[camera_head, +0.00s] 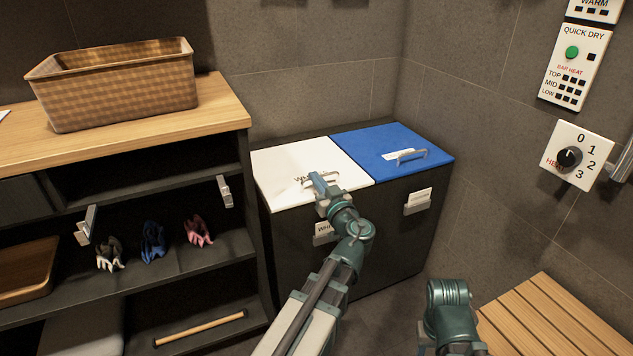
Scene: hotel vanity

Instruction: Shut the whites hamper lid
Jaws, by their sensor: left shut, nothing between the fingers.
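The hamper (388,246) is a dark box in the corner with two lids side by side. Its white lid (290,168) on the left lies flat, level with the blue lid (386,143) on the right. The white lid has a metal handle and dark lettering partly hidden by my gripper. My left gripper (318,178) is shut and empty, at the front part of the white lid beside its handle; whether it touches the lid is unclear. My left arm hides part of the hamper front and its white label. My right gripper is out of view; only part of the right arm shows.
A wooden-topped shelf unit (150,120) with a wicker basket (115,85) stands left of the hamper. A slatted wooden bench (555,320) is at lower right. Control panels (577,155) are on the right wall. Some floor shows before the hamper.

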